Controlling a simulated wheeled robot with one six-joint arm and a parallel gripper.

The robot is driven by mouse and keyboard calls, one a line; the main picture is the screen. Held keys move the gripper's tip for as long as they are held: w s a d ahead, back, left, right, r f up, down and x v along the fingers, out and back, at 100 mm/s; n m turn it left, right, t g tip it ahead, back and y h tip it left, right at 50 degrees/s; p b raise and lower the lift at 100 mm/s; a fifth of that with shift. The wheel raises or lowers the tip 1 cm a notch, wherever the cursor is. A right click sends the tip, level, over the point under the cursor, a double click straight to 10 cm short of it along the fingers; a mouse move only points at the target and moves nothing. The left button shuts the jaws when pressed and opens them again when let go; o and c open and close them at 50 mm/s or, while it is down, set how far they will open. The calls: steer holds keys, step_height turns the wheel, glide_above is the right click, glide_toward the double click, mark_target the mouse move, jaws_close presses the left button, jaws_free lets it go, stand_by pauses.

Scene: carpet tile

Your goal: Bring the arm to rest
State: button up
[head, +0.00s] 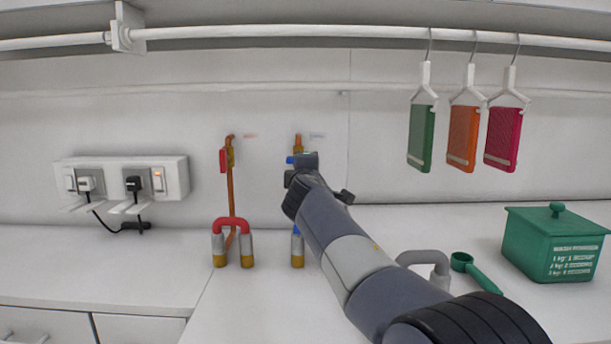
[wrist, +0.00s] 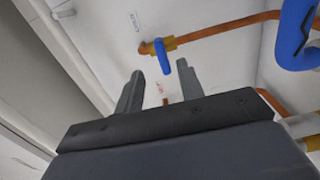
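My grey arm reaches up from the lower right in the head view. My gripper (head: 306,160) is in front of the back wall, at the right-hand brass valve. In the wrist view its two fingers (wrist: 160,68) stand apart with nothing held between them. A blue valve handle (wrist: 164,56) on a brass fitting (wrist: 154,47) shows beyond the fingertips; no contact is visible. In the head view only a bit of blue (head: 291,160) shows beside the gripper, the rest hidden behind it.
A red-handled valve (head: 223,160) and red bent pipe (head: 232,222) stand left of my arm. A socket panel (head: 120,177) is further left. Green, orange and red packs (head: 462,137) hang from the rail (head: 370,32). A green box (head: 553,245) and scoop (head: 475,272) sit right.

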steer(key=shift+w+p, duration=2.8)
steer(key=shift+w, duration=2.6)
steer(key=s+b, duration=0.6)
steer(key=s, duration=0.5)
steer(key=w+p, duration=0.6)
steer(key=w, duration=0.5)
steer(key=shift+w+r+p, duration=0.15)
steer(key=shift+r+p, duration=0.05)
steer(key=shift+p, duration=0.15)
steer(key=n, duration=0.1)
steer(key=n+p, duration=0.1)
steer(key=shift+r+n+p, duration=0.3)
steer(key=shift+a+n+p, duration=0.15)
steer(key=shift+n+p, duration=0.6)
steer(key=shift+n, duration=0.85)
steer(key=shift+s, duration=0.2)
